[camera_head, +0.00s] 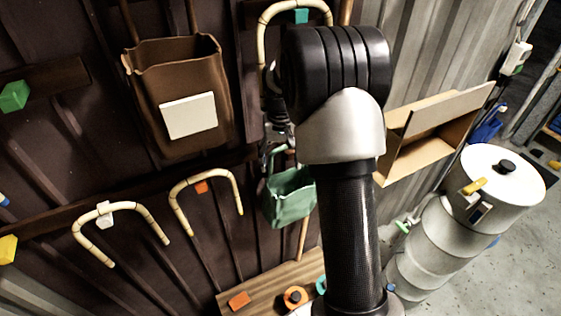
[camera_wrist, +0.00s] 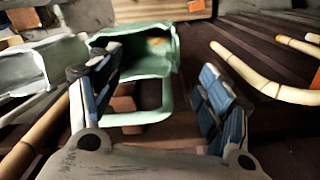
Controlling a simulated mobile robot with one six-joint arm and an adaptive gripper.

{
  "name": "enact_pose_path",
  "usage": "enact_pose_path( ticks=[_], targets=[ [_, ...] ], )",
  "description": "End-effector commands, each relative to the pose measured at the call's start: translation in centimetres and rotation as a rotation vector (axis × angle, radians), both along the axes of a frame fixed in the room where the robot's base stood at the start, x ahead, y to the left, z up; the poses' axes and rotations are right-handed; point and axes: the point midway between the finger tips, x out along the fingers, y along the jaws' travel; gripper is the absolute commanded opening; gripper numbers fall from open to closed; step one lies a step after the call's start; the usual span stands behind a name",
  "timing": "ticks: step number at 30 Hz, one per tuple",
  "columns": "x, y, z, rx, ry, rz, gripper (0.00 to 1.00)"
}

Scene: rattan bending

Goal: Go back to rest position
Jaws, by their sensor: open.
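My gripper (camera_wrist: 155,85) is open in the wrist view, with its two blue-padded fingers spread wide and nothing held between them. A green container (camera_wrist: 168,65) with a loop handle shows beyond and between the fingers; I cannot tell whether they touch it. In the head view the green container (camera_head: 290,197) hangs against the dark wall, just left of my arm. My arm stands upright in the middle of that view and hides most of the gripper.
Bent rattan canes (camera_head: 207,172) lean along the wall, left of my arm. A brown bag (camera_head: 183,70) with a blank white label hangs above them. An open cardboard box (camera_head: 420,150) and a white drum (camera_head: 500,175) stand at right. Clear floor (camera_head: 470,275) shows at lower right.

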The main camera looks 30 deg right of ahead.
Motion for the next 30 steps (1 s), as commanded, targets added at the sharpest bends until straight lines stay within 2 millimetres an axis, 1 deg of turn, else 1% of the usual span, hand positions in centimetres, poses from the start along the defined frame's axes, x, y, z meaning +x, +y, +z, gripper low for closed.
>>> enact_pose_path(
  ticks=[8, 11, 14, 17, 20, 23, 24, 26, 27, 29, 30],
  targets=[
    [0.0, 0.0, 0.0, 0.000, -0.001, 0.000, 0.71],
    [-0.1, 0.3, 0.1, -0.002, -0.007, 0.006, 0.71],
    [-0.7, 1.3, 0.6, -0.009, -0.025, 0.023, 0.71],
    [-2.0, 3.1, 1.2, -0.019, -0.055, 0.054, 0.71],
    [-4.4, 5.6, 1.8, -0.032, -0.096, 0.099, 0.71],
    [-7.5, 8.2, 1.9, -0.044, -0.142, 0.147, 0.71],
    [-8.9, 9.1, 1.8, -0.048, -0.160, 0.166, 0.71],
    [-11.0, 10.5, 1.4, -0.055, -0.188, 0.194, 0.71],
    [-12.4, 11.4, 1.0, -0.059, -0.207, 0.214, 0.71],
    [-14.7, 12.6, 0.1, -0.064, -0.235, 0.242, 0.71],
    [-16.2, 13.3, -0.6, -0.068, -0.253, 0.261, 0.71]
  ],
)
